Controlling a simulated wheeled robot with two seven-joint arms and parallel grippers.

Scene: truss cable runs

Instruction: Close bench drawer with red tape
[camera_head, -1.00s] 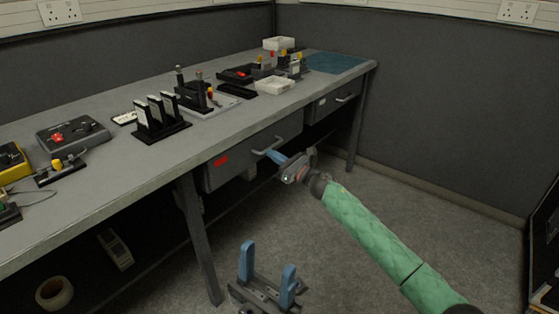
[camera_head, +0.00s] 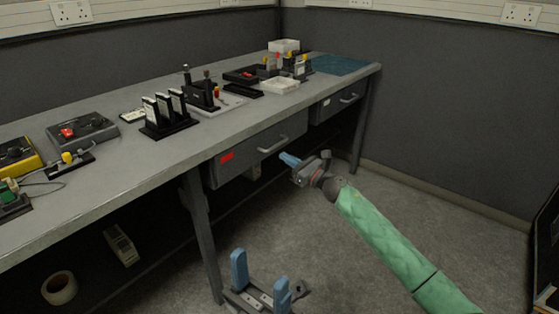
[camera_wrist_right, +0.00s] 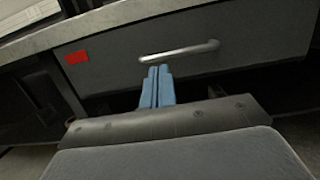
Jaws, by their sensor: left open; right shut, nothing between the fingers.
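The bench drawer (camera_head: 250,152) with a red tape patch (camera_head: 227,157) hangs under the bench top, left of a second drawer. Its front looks about level with the bench edge; any small gap is hard to judge. Its metal handle (camera_head: 273,145) is free. My right gripper (camera_head: 286,158) is shut and empty, just below and in front of the handle. In the right wrist view its two blue fingers (camera_wrist_right: 157,86) are together, tips just under the handle (camera_wrist_right: 180,53), with the red tape (camera_wrist_right: 76,57) to the left. My left gripper (camera_head: 260,272) is open and empty, low above the floor.
The second drawer (camera_head: 337,102) sits to the right. A bench leg (camera_head: 203,240) stands between my left gripper and the lower shelf, which holds a tape roll (camera_head: 59,287). Devices and a white tray (camera_head: 279,87) crowd the bench top. The floor at right is clear.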

